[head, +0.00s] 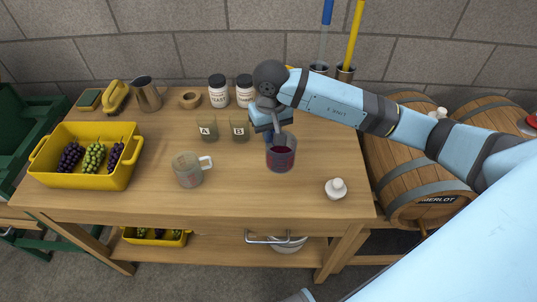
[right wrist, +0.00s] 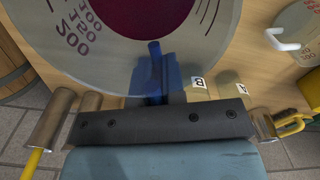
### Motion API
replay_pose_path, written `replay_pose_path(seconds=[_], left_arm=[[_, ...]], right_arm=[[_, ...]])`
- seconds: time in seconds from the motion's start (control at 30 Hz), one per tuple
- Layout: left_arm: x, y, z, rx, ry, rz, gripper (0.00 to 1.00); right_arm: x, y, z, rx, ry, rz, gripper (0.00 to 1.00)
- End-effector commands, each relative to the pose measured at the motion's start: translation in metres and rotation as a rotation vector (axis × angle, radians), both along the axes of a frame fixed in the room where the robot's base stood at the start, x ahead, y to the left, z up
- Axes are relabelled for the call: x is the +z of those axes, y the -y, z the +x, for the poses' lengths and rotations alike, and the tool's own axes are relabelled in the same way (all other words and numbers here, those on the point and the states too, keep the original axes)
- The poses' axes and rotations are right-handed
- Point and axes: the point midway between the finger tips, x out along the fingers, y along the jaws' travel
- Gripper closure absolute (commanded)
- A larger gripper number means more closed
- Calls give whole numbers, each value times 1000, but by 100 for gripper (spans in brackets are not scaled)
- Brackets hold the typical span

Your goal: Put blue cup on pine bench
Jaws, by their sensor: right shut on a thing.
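My right gripper (head: 270,132) is shut on the rim of a clear graduated cup (head: 281,160) with dark red liquid inside. This cup looks upright and bluish-grey, with dark markings; no other cup looks blue. It fills the top of the right wrist view (right wrist: 60,50), where my blue fingers (right wrist: 155,75) meet its near wall. The pine bench (head: 240,195) is the wooden table under it. I cannot tell whether the cup touches the bench top. My left gripper is out of view.
A clear handled jug (head: 188,172) stands left of the held cup. Jars A (head: 207,129) and B (head: 240,130) stand behind. A white stopper (head: 336,189) is at right, a yellow grape crate (head: 80,172) at left. The bench's front middle is clear. Barrels (head: 420,180) stand right.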

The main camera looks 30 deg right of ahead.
Motion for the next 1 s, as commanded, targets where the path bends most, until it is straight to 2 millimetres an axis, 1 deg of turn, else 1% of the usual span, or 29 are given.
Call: replay_pose_path(seconds=[0.03, 0.1, 0.2, 0.47, 0.63, 0.7, 1.0], left_arm=[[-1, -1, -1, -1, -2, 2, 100], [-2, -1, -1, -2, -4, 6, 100], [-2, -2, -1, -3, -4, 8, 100], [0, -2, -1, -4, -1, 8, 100], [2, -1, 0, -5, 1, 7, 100], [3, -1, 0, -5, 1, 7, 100], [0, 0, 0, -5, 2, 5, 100]], right_arm=[[-14, 0, -1, -2, -6, 0, 100], [-29, -1, -1, -1, -4, 2, 100], [-44, 0, 0, -1, -2, 1, 100], [-64, -1, 0, 0, -2, 1, 100], [-90, -1, -1, 0, -2, 1, 100], [-96, 0, 0, -1, 0, 1, 100], [-99, 0, 0, 0, 2, 0, 100]])
